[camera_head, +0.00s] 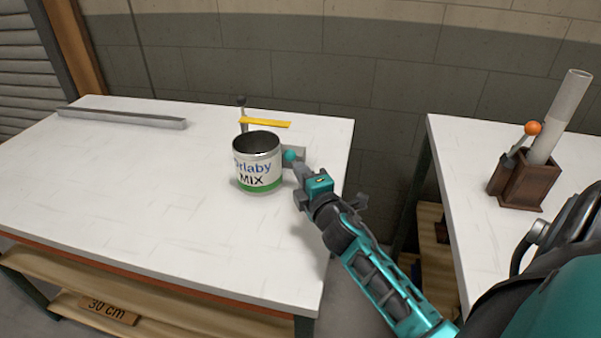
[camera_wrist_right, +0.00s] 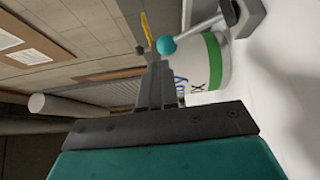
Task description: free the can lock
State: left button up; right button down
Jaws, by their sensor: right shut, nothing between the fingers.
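The can (camera_head: 258,165), marked "MIX" with a white label and green band, stands upright on the left white table. A grey lock bracket (camera_head: 296,155) with a teal ball-ended lever (camera_head: 290,155) is at its right side. My left gripper is out of view.
A yellow strip (camera_head: 265,122) on a dark post (camera_head: 242,108) stands behind the can. A grey bar (camera_head: 120,118) lies at the table's back left. The right table (camera_head: 480,160) bears a brown holder (camera_head: 523,185) with a pale tube (camera_head: 562,115) and an orange-knobbed lever (camera_head: 532,128). The left table's front is clear.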

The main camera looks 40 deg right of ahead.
jog(key=r+v, duration=0.1)
jog(key=v, duration=0.8)
jog(key=shift+s, duration=0.25)
jog(key=shift+a, duration=0.1)
